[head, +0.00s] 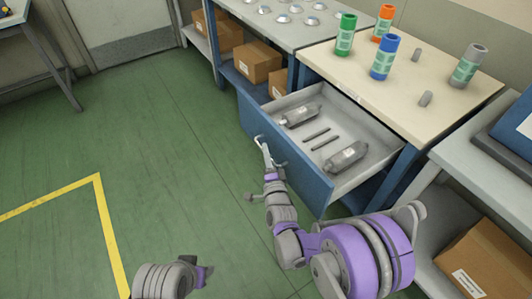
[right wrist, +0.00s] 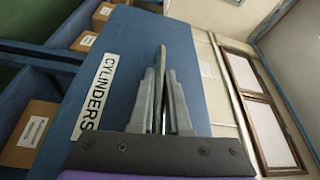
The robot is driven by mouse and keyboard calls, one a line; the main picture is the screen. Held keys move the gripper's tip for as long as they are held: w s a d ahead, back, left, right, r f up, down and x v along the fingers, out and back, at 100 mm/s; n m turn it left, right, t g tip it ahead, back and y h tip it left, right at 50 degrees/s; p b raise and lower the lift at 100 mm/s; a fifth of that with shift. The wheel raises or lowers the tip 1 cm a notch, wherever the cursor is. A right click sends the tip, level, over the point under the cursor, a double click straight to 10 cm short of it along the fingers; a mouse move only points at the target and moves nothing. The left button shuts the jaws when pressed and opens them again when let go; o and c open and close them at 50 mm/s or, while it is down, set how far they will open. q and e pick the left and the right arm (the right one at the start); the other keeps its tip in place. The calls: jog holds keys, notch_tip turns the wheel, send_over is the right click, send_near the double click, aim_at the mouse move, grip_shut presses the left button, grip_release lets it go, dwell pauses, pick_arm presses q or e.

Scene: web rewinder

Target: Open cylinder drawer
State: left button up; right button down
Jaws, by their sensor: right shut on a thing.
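The cylinder drawer (head: 288,155) is pulled out from under the wood-topped bench, its tray showing. In it lie two grey cylinders, one at the back (head: 299,116) and one at the front (head: 346,157), with two thin dark rods (head: 318,138) between them. My right gripper (head: 266,156) is at the outside of the blue drawer front, shut on the drawer handle (right wrist: 162,75). The right wrist view shows the blue front (right wrist: 150,60) with a white CYLINDERS label (right wrist: 101,92). A part of my left arm shows at the bottom left; its gripper does not show.
A shelf unit with cardboard boxes (head: 257,62) stands beyond the drawer. Another box (head: 490,258) is at the lower right. The green floor (head: 150,150) left of the drawer is clear.

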jog(key=c, duration=0.9)
grip_release()
jog(key=v, duration=1)
jog(key=shift+s+d+p, duration=0.1)
jog(key=shift+s+p, duration=0.2)
jog(key=shift+s, duration=0.1)
